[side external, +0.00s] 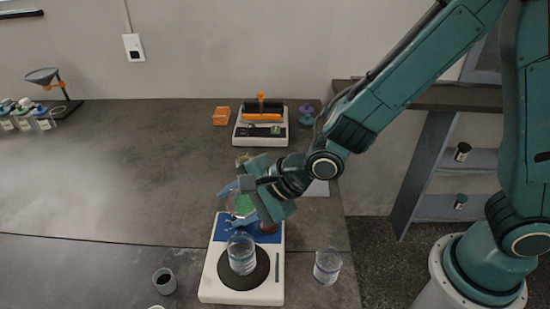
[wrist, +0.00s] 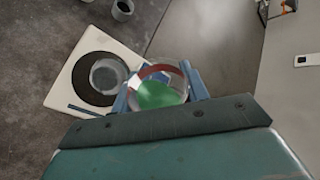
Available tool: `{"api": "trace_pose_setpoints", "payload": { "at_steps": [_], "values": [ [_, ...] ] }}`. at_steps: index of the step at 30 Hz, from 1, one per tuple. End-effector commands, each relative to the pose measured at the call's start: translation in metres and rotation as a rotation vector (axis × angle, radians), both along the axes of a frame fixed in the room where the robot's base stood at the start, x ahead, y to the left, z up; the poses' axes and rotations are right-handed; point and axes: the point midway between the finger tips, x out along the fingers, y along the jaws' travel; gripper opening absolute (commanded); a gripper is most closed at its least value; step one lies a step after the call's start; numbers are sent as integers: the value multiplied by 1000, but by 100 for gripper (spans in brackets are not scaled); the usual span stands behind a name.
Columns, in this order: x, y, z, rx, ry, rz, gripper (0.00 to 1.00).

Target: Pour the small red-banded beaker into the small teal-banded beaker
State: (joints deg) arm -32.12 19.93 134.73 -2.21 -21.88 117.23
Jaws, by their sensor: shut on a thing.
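My gripper (side external: 243,202) is shut on the small red-banded beaker (wrist: 158,73), whose red band and green contents show between the blue fingers in the wrist view. In the side view this beaker (side external: 243,206) is partly hidden by the gripper. It is held above the back part of the white device; its exact tilt is hard to tell. A clear beaker (side external: 241,255) with a faint bluish band stands upright on the device's black round plate, in front of and below the held one; it also shows in the wrist view (wrist: 107,76). I cannot tell whether its band is teal.
The white device (side external: 213,283) has a blue panel. Another clear beaker (side external: 327,266), with a blue-purple band, stands to its right. A grey cup (side external: 164,281) stands to its left. The left bench is mostly clear.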

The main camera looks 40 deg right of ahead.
Motion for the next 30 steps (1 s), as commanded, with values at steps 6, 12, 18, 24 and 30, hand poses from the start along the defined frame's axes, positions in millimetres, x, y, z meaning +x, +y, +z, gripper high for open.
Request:
{"api": "trace_pose_setpoints", "payload": {
  "at_steps": [6,12,18,24,30],
  "values": [
    [-1,2,0,-24,-17,2,21],
    [-1,1,-2,-47,-30,2,21],
    [-1,1,-3,-70,-45,2,21],
    [-1,1,-5,-93,-59,2,21],
    [-1,0,-7,-116,-73,1,21]
  ]
}}
